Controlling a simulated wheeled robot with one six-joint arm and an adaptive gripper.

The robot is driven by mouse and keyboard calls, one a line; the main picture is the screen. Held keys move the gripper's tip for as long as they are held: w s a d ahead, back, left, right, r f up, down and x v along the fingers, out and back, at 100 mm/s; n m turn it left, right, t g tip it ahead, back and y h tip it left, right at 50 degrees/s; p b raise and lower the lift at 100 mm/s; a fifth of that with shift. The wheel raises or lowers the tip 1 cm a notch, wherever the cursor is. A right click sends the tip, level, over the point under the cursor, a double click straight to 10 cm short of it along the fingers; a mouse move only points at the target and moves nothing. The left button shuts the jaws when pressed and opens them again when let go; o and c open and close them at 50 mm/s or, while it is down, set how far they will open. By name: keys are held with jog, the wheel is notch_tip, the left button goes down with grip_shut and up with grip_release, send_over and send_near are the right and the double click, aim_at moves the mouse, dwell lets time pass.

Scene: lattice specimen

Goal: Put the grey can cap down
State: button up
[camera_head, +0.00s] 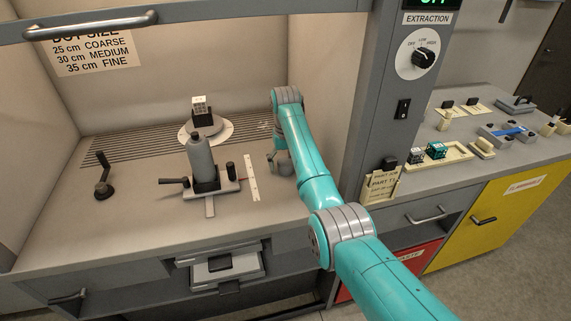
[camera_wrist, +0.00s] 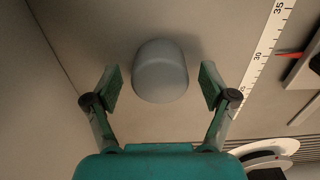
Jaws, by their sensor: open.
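The grey can cap (camera_wrist: 160,72) stands on the pale floor of the booth in the wrist view, a rounded grey cup shape. My gripper (camera_wrist: 159,84) is open around it, one finger on each side, with a visible gap between each finger and the cap. In the head view my gripper (camera_head: 278,158) is low over the booth floor, right of the ruler; the cap is hard to tell from the fingers there. A grey spray can (camera_head: 201,157) stands upright in a dark holder left of the ruler.
The white ruler (camera_head: 252,177) lies between the can's holder and my gripper. Behind the can, a dark block with a small light cube (camera_head: 199,105) sits on a white disc (camera_head: 219,132). The booth's right wall (camera_head: 326,110) is close to my arm. Clear floor lies at front left.

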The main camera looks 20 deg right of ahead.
aim_at(286, 161)
notch_tip(286, 161, up, 12)
dwell(0.4)
jog(key=shift+f, duration=0.1)
